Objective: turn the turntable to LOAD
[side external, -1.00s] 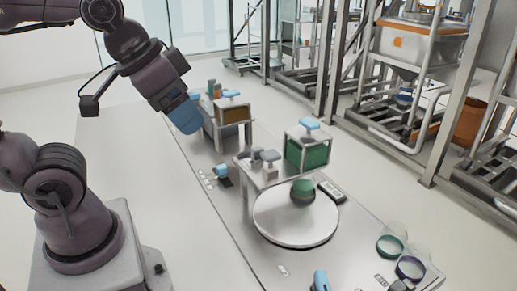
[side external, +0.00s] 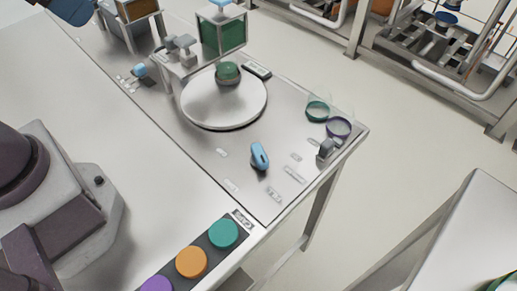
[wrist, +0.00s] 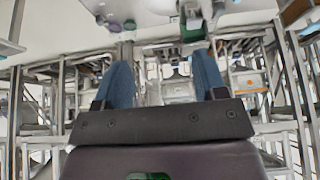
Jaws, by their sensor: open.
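The turntable (side external: 224,108) is a pale round disc on the grey bench in the side external view. A dark green-topped round piece (side external: 228,73) sits near its back edge. A blue lever handle (side external: 259,156) stands on the bench in front of the disc, with small labels around it, too small to read. My gripper shows in the wrist view (wrist: 163,82) with its two blue fingers apart and nothing between them. In the side external view only a blue part of it (side external: 72,9) shows at the top left corner, away from the turntable and lever.
A frame with a green box (side external: 222,35) stands behind the turntable. Two ringed clear cups (side external: 318,111) (side external: 338,127) and a dark grey handle (side external: 326,149) are at the right edge. Teal, orange and purple buttons (side external: 191,262) lie at the front.

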